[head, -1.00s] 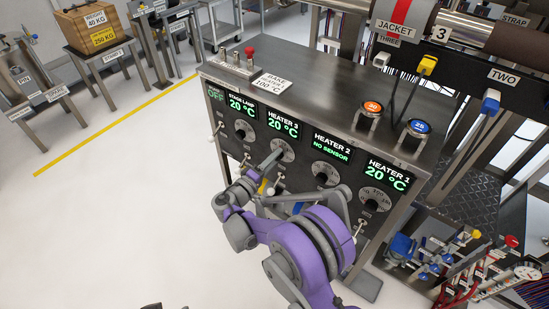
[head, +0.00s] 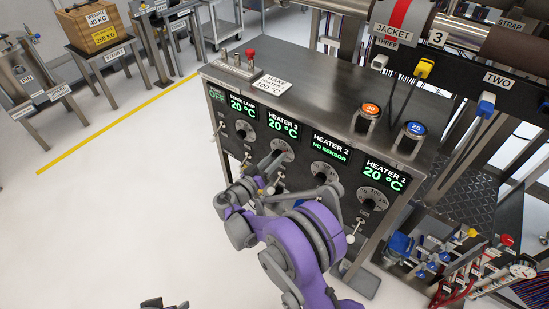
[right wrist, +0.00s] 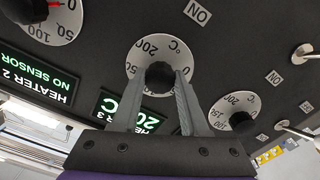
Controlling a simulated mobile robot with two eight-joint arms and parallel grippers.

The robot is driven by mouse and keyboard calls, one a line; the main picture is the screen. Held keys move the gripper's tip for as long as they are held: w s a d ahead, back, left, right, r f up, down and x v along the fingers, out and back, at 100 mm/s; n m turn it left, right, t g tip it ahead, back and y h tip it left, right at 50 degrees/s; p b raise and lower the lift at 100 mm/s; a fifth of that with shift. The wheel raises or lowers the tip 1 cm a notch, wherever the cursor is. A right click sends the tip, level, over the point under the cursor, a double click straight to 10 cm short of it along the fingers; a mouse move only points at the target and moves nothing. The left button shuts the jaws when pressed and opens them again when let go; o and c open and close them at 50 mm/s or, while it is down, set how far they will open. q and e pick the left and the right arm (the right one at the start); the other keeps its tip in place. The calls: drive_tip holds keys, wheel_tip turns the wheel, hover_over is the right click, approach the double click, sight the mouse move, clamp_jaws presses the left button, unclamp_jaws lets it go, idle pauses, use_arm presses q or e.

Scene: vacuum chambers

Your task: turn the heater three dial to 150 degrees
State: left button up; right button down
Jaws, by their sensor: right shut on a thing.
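The heater three dial is a white scale disc (right wrist: 148,52) with a round black knob (right wrist: 160,78), upside down in the right wrist view. Numbers such as 200 and 0 show around it; the pointer cannot be made out. In the head view the dial (head: 281,147) sits under the HEATER 3 display (head: 284,127), which reads 20 °C. My right gripper (right wrist: 160,82) is shut on the knob, one finger on each side. In the head view my right gripper (head: 273,163) reaches the panel from below. A dark piece at the bottom edge may be my left gripper (head: 158,303).
The stage lamp dial (head: 245,130) is to the left, the heater 2 dial (head: 325,172) and heater 1 dial (head: 372,198) to the right. Toggle switches stick out below the dials. The floor at left is clear.

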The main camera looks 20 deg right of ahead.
drive_tip(key=shift+m, duration=1.1)
drive_tip(key=shift+c, duration=2.1)
unclamp_jaws()
drive_tip(key=p+v, duration=0.1)
drive_tip(key=v, duration=0.9)
drive_tip(key=shift+s+a, duration=0.3)
